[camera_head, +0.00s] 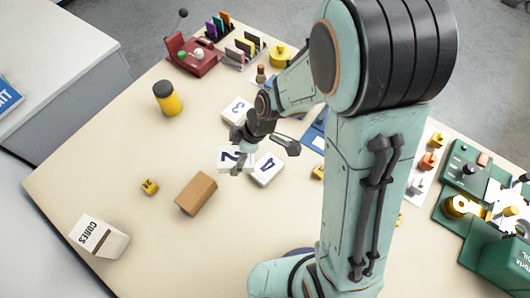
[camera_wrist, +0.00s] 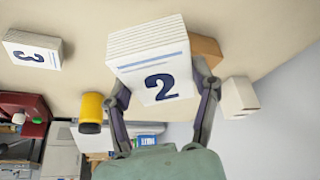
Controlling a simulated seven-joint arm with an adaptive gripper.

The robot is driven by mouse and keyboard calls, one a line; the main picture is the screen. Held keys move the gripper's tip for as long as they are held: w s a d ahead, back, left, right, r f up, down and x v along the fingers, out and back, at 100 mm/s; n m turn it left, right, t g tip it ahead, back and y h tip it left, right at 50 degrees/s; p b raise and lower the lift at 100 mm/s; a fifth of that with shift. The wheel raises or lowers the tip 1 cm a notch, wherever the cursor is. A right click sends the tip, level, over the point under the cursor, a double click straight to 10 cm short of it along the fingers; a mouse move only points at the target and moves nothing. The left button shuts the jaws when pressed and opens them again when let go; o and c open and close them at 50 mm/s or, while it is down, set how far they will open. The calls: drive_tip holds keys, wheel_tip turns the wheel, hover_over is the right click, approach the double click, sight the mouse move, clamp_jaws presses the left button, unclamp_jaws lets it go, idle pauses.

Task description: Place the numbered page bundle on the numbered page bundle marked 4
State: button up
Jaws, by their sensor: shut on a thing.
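My gripper (camera_head: 249,146) is shut on the white page bundle marked 2 (camera_head: 229,157), with one finger on each side in the wrist view, where the bundle marked 2 (camera_wrist: 150,62) fills the middle. The bundle marked 4 (camera_head: 267,170) lies on the table just right of the held bundle in the head view. I cannot tell whether the two touch. The bundle marked 4 is not seen in the wrist view. A bundle marked 3 (camera_head: 237,110) lies farther back; it also shows at the left of the wrist view (camera_wrist: 32,50).
A brown block (camera_head: 196,193) and a small yellow piece (camera_head: 149,187) lie left of the bundles. A yellow jar (camera_head: 167,98) stands farther back. A white CORES box (camera_head: 99,237) is at the front left. The table (camera_head: 100,165) between them is clear.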

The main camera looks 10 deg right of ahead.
sight(262, 166)
drive_tip(key=w+d+m+t, duration=0.1)
drive_tip(key=d+m, duration=0.2)
drive_tip(key=d, duration=0.3)
drive_tip(key=f, duration=0.5)
drive_tip(key=d+f, duration=0.1)
drive_tip(key=f, duration=0.2)
drive_tip(key=shift+w+f, duration=0.2)
drive_tip(key=shift+w, duration=0.05)
drive_tip(key=shift+f, duration=0.1)
drive_tip(key=o, duration=1.2)
